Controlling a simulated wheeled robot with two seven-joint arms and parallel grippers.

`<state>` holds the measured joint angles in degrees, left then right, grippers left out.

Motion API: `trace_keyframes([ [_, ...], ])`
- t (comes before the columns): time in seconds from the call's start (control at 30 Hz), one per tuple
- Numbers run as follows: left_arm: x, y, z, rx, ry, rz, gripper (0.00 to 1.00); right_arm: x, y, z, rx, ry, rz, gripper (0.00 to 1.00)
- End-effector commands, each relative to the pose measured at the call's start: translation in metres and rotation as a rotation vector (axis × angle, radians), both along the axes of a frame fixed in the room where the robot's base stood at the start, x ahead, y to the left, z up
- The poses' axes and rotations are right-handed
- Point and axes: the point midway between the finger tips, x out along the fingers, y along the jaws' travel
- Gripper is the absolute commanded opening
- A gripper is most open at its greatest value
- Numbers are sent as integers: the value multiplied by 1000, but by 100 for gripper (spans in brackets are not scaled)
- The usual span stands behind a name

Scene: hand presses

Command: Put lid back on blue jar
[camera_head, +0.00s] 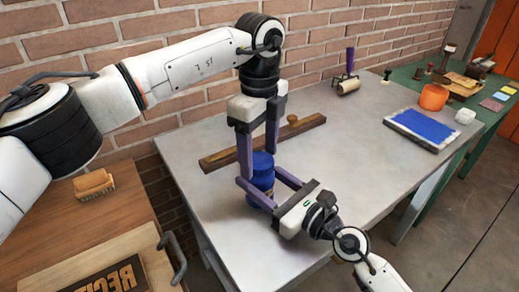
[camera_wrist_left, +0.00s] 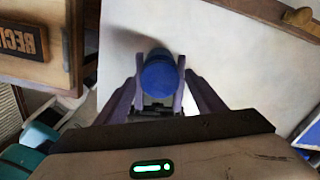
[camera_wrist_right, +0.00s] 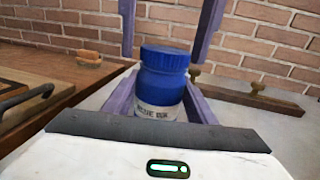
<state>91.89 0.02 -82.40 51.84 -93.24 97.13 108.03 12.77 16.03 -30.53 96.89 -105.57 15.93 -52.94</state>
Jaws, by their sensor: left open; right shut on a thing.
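The blue jar (camera_head: 260,182) stands upright near the front of the grey table, with a pale label. In the right wrist view, the blue lid (camera_wrist_right: 164,58) sits on top of the jar (camera_wrist_right: 160,88) and looks level. The lid's round top (camera_wrist_left: 158,76) shows in the left wrist view. My right gripper (camera_head: 259,178) is shut on the jar's body from the front right. My left gripper (camera_head: 259,164) points down from above, open, its fingers on either side of the lid and apart from it in the right wrist view. Whether the lid is fully seated I cannot tell.
A wooden bar (camera_head: 222,158) with a round knob lies behind the jar. A brayer (camera_head: 347,84) and a blue ink slab (camera_head: 424,128) are farther back and right. A wooden cabinet (camera_head: 130,205) stands at the left. The table right of the jar is clear.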

Motion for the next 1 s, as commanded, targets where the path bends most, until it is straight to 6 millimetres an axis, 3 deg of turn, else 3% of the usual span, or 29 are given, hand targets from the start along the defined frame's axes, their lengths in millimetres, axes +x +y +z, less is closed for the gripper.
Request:
trace_keyframes([
  [0.03, 0, 0, 0, 0, 0, 0, 58, -1, 1, -1, 0, 3, 2, 0],
  [0.27, 0, 0, 0, 0, 0, 0, 20, -1, 1, -1, 0, 3, 2, 0],
  [0.47, 0, 0, 0, 0, 0, -44, 20, -1, 1, -1, 0, 3, 2, 0],
  [0.57, 0, 0, 1, 0, 0, -182, 20, -1, 1, -1, 0, 3, 2, 0],
  [1.0, 0, 0, 0, 0, 1, -1160, 20, -1, 1, -1, 0, 3, 2, 0],
])
